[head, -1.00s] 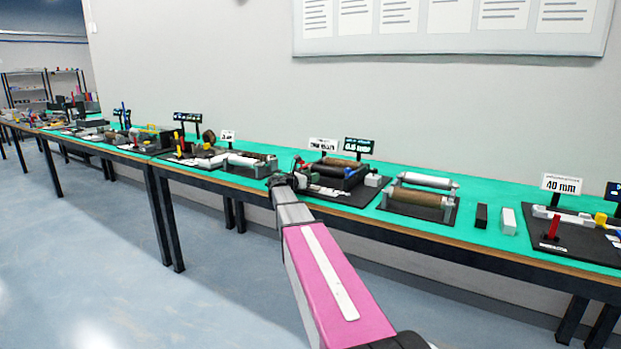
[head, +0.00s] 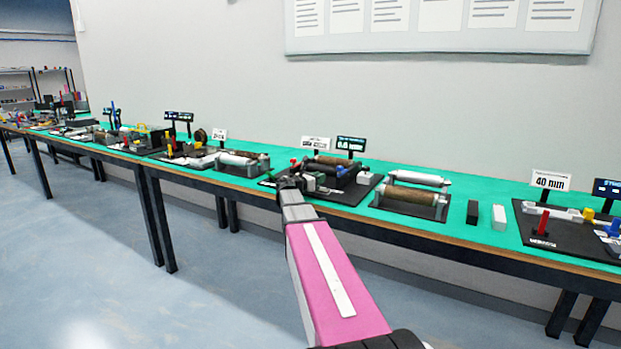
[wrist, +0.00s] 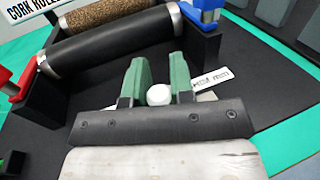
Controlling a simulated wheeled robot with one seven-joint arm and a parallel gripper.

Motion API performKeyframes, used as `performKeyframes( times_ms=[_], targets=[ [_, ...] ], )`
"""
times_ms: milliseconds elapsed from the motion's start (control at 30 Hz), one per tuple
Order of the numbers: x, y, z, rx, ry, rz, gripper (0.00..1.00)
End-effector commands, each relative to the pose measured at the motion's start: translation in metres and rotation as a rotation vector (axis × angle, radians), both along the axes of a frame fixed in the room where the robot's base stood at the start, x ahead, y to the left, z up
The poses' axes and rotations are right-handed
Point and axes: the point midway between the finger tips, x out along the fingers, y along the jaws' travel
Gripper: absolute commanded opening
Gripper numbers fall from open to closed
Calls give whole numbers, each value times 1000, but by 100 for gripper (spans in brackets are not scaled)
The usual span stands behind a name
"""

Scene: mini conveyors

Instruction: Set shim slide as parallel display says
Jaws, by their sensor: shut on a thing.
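In the wrist view my gripper (wrist: 159,80) has its two green fingers on either side of a small white rounded knob (wrist: 158,95) and is shut on it. The knob seems to belong to the shim slide; its lower part and the slide are hidden by the fingers and gripper body. A white strip with mm marking (wrist: 210,78) lies just right of the fingers. In the head view my gripper (head: 308,183) is at the front of the roller station. The dark parallel display (head: 350,143) stands behind the station; its lettering is too small to read.
Beyond the fingers lie a black roller (wrist: 110,45) and a cork roller (wrist: 100,13) between black side blocks. A red part (wrist: 18,82) stands left and a blue part (wrist: 203,8) right. Another roller stand (head: 412,200) sits to the right on the green bench.

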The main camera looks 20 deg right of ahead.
Motion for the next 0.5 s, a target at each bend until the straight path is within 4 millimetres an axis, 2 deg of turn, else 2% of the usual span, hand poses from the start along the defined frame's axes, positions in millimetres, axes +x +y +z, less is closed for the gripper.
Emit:
performKeyframes(
  times_ms=[200,233,300,500],
  targets=[
    [-5,-2,-1,1,1,-14,0],
    [-5,-2,-1,1,1,-14,29],
    [-5,-2,-1,1,1,-13,48],
    [-4,-2,0,1,1,-10,48]
  ],
)
